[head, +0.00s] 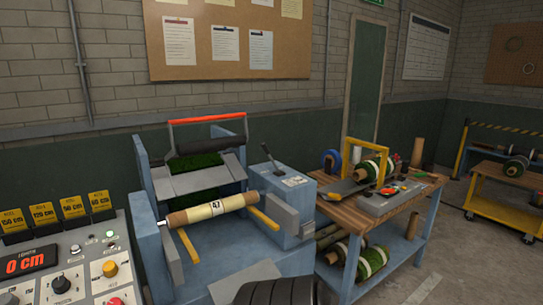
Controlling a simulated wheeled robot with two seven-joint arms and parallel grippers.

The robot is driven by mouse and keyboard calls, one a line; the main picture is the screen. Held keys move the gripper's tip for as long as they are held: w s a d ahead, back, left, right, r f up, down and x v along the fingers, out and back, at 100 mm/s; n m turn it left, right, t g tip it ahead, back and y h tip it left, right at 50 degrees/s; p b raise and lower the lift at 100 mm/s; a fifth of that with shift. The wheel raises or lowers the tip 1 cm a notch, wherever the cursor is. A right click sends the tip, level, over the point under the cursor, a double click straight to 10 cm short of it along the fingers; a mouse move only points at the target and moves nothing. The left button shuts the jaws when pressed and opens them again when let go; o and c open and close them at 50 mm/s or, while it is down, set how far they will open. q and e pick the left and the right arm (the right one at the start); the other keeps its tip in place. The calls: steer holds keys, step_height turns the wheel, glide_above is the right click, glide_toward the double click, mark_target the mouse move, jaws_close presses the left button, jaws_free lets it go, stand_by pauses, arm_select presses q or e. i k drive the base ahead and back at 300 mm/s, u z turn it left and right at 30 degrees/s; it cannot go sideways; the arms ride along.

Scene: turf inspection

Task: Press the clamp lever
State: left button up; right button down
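A small lever (270,158) with a dark knob stands tilted to the left on the blue box at the right side of the blue machine (300,262). A white label (291,181) lies beside its base. A red-orange bar handle (207,119) sits above a dark roller at the back of the machine; I cannot tell which of the two is the clamp lever. A roll with a pale label marked 47 (213,210) lies across the machine, in front of a strip of green turf (195,162). Neither of my grippers is in view.
A control panel (75,262) with knobs and a red "0 cm" display stands at the left. A wooden workbench (340,210) with turf rolls and tools is at the right. A yellow cart (497,205) stands farther back. A dark ribbed object (280,292) shows at the bottom edge.

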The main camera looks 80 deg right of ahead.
mark_target(264, 146)
steer(key=z, duration=0.85)
steer(key=i, duration=0.8)
steer(key=z, duration=0.95)
